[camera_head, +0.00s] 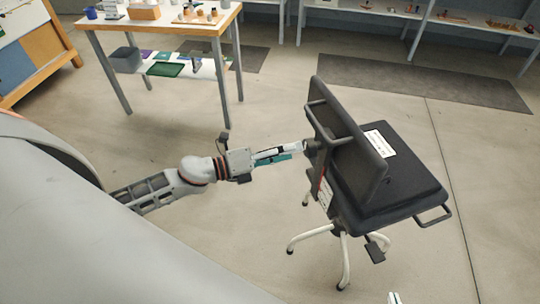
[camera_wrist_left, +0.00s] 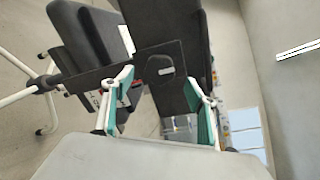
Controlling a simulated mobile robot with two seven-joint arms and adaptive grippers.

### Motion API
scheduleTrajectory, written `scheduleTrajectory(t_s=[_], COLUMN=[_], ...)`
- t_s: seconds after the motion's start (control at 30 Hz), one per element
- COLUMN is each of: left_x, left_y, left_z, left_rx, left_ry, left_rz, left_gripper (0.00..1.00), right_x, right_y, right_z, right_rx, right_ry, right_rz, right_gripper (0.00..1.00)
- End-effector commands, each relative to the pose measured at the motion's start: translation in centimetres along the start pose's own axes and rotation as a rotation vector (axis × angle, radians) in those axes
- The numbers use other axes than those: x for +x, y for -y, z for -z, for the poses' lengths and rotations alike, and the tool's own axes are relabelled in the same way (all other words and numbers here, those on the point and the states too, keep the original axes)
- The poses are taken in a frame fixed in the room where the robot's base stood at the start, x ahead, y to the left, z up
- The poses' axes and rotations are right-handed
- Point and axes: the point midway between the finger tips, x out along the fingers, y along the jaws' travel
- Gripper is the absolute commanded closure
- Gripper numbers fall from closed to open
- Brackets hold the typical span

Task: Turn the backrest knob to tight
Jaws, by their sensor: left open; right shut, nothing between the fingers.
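The office chair (camera_head: 385,185) stands right of centre with its dark backrest (camera_head: 350,135) turned toward my left arm. The dark backrest knob (camera_head: 310,148) sits behind the backrest, and in the left wrist view the knob (camera_wrist_left: 159,64) shows a small light mark. My left gripper (camera_head: 294,151) points at the knob from the left. It is open, and in the left wrist view its teal-padded fingers (camera_wrist_left: 158,84) stand either side of the knob's line. I cannot tell whether they touch it. Only the tip of my right gripper (camera_head: 394,298) shows at the bottom edge; it is shut and empty.
Shelves (camera_head: 460,18) line the back, and dark mats (camera_head: 420,82) lie on the floor. The chair's pale legs (camera_head: 343,262) spread below it. The floor around the chair is clear.

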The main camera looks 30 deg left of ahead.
Motion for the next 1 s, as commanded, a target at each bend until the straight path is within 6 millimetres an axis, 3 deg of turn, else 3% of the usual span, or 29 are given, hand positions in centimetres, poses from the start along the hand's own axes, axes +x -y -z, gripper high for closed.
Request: scheduleTrajectory(t_s=[0.2,0.4,1.0], left_x=[-3.6,-5.4,-5.8], left_y=[-0.1,0.0,0.0], left_z=[0.1,0.1,0.0], left_rx=[-0.001,-0.002,0.001], left_ry=[-0.001,-0.001,0.000], left_rz=[-0.002,0.000,0.000], left_gripper=[0.42,0.42,0.42], right_x=[0.0,0.0,0.0], right_y=[0.0,0.0,0.1], right_z=[0.0,0.0,0.1], right_rx=[0.001,0.001,0.002], right_ry=[0.000,-0.001,-0.001], right_rz=[0.000,0.000,0.000], right_gripper=[1.00,1.00,1.00])
